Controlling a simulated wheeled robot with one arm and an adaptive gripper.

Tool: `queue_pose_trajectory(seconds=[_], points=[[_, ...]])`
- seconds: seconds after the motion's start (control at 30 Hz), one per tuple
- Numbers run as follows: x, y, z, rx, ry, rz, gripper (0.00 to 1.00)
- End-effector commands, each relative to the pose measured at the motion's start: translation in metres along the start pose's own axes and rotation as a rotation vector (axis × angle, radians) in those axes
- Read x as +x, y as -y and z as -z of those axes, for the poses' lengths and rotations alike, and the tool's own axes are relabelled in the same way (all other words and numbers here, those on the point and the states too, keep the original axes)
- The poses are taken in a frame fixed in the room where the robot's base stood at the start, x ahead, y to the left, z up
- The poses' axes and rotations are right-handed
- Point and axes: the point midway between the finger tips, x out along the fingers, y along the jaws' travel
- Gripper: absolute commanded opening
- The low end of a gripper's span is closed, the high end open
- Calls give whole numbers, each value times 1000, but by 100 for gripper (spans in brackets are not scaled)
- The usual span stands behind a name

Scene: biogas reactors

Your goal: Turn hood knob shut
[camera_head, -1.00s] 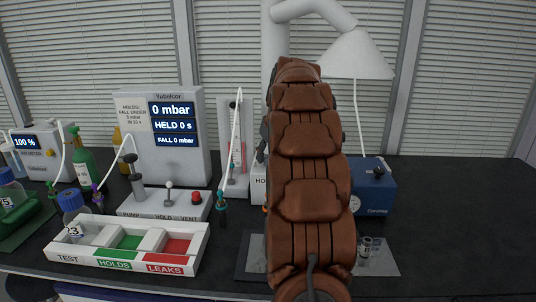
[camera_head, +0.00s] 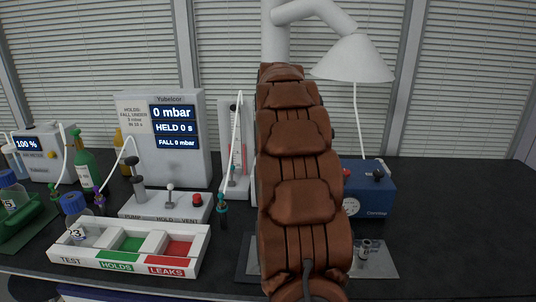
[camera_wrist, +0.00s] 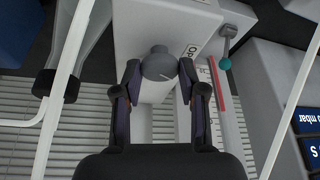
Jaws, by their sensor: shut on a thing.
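The hood knob (camera_wrist: 159,66) is a round grey knob with a pale pointer line, on the face of a white box (camera_wrist: 135,30) in the wrist view. Lettering beginning "Op" is beside it, partly cut off. My gripper (camera_wrist: 160,72) has one finger on each side of the knob and is shut on it. In the head view my arm hides the knob and gripper. The white cone-shaped hood (camera_head: 355,58) hangs from a pipe at the upper right of the arm.
A blue box (camera_head: 368,195) stands right of my arm. Left are a gauge panel (camera_head: 237,145), a display unit (camera_head: 165,140) reading 0 mbar, and a sorting tray (camera_head: 130,250). The far right bench is clear.

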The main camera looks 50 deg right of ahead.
Motion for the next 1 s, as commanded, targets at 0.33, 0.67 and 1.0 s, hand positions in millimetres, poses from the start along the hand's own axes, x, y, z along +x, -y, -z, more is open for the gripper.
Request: queue_pose_trajectory(seconds=[0.33,0.67,1.0], points=[[1,4,-1,301,4,-127,6],[3,6,0,589,2,-245,6],[4,8,2,836,5,-347,6]])
